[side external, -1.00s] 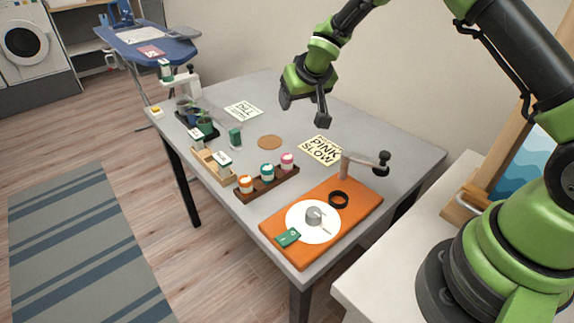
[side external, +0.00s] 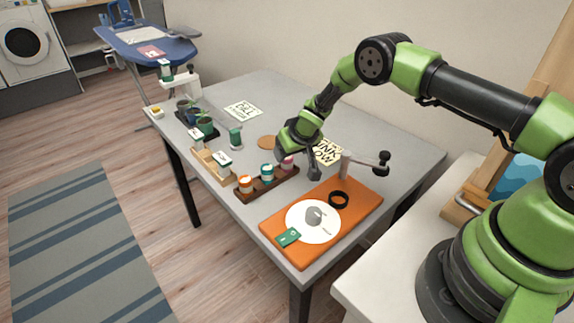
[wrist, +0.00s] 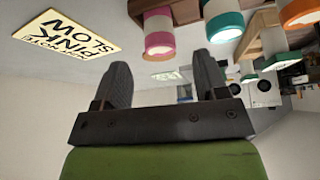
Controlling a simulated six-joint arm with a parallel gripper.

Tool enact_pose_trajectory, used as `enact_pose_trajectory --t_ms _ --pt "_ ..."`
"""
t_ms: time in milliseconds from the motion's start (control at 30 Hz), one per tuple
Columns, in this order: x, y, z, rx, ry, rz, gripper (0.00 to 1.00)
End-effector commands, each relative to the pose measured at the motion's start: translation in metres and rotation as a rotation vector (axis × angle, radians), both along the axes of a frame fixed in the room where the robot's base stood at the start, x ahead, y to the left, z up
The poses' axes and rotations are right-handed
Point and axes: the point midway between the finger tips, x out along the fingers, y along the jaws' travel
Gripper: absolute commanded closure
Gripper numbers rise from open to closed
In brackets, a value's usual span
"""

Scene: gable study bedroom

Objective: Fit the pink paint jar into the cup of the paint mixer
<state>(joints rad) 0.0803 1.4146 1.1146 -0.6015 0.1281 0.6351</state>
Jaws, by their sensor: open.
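The pink paint jar (side external: 287,167) has a white band and stands at the right end of a dark wooden rack (side external: 252,195); my gripper partly covers it in the side view. In the wrist view the pink jar (wrist: 158,35) shows past the fingertips, in line with the gap between them. My gripper (side external: 298,167) is open and empty, low over the table beside the jar; its fingers also show in the wrist view (wrist: 162,75). The paint mixer has an orange base (side external: 350,210), a white disc (side external: 330,232) with a grey cup-like part (side external: 313,215), and a black-knobbed arm (side external: 365,165).
A teal jar (side external: 267,172) and an orange jar (side external: 246,184) share the rack, the teal one close to the pink. The PINK SLOW card (side external: 328,153) lies behind my gripper.

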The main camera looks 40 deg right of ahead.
Motion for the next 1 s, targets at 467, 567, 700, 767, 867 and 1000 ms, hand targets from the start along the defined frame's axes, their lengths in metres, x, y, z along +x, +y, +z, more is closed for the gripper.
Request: enact_pose_trajectory --t_ms 467,567,700,767,867,1000 --pt "0.021 -0.005 -0.036 -0.002 -0.001 -0.003 0.34" --pt "0.023 -0.005 -0.041 -0.001 0.000 -0.003 0.34" --pt "0.024 -0.005 -0.044 0.002 0.001 0.000 0.34" --pt "0.025 -0.005 -0.045 0.002 0.000 0.001 0.34" --pt "0.025 -0.005 -0.045 0.002 0.001 0.000 0.34" --pt "0.025 -0.005 -0.045 0.002 0.001 0.001 0.34"
